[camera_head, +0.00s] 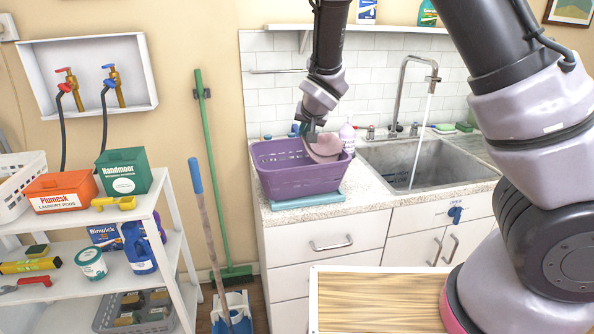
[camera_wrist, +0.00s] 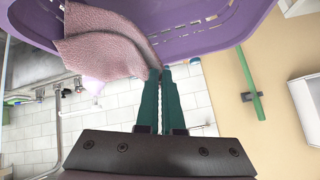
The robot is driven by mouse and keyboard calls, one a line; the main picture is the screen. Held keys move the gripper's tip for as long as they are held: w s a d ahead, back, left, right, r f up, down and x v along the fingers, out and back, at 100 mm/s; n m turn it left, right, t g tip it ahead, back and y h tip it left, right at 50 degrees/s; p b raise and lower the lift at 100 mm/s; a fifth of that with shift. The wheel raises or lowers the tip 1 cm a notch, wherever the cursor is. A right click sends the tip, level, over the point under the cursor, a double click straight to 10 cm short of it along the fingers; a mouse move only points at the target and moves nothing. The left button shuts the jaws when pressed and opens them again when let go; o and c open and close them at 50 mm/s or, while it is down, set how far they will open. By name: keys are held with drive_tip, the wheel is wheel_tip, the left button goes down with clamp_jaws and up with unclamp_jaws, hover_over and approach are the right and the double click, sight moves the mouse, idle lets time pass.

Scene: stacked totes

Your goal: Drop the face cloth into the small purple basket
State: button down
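The small purple basket (camera_head: 295,178) stands on the counter to the left of the sink, and also fills the top of the wrist view (camera_wrist: 200,35). The pink face cloth (camera_head: 325,147) is at the basket's opening, toward its right side. It shows as a draped, textured sheet in the wrist view (camera_wrist: 105,42). My gripper (camera_head: 309,135) points down over the basket. In the wrist view its teal fingers (camera_wrist: 160,75) are close together with the cloth's edge at their tips, pinching it. Whether the cloth's lower part touches the basket floor is hidden.
The basket rests on a flat blue item (camera_head: 308,200) on the counter (camera_head: 368,193). A sink (camera_head: 415,165) with running water lies to the right. A pinkish bottle (camera_head: 347,137) stands behind the basket. A white shelf (camera_head: 130,225) with laundry goods is at left.

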drive_tip(key=shift+f, duration=0.4)
drive_tip(key=c, duration=1)
unclamp_jaws()
drive_tip(key=shift+o, duration=0.4)
drive_tip(key=o, duration=0.6)
drive_tip(key=shift+d, duration=0.1)
drive_tip(key=shift+c, duration=0.2)
drive_tip(key=o, duration=0.4)
drive_tip(key=shift+c, duration=0.2)
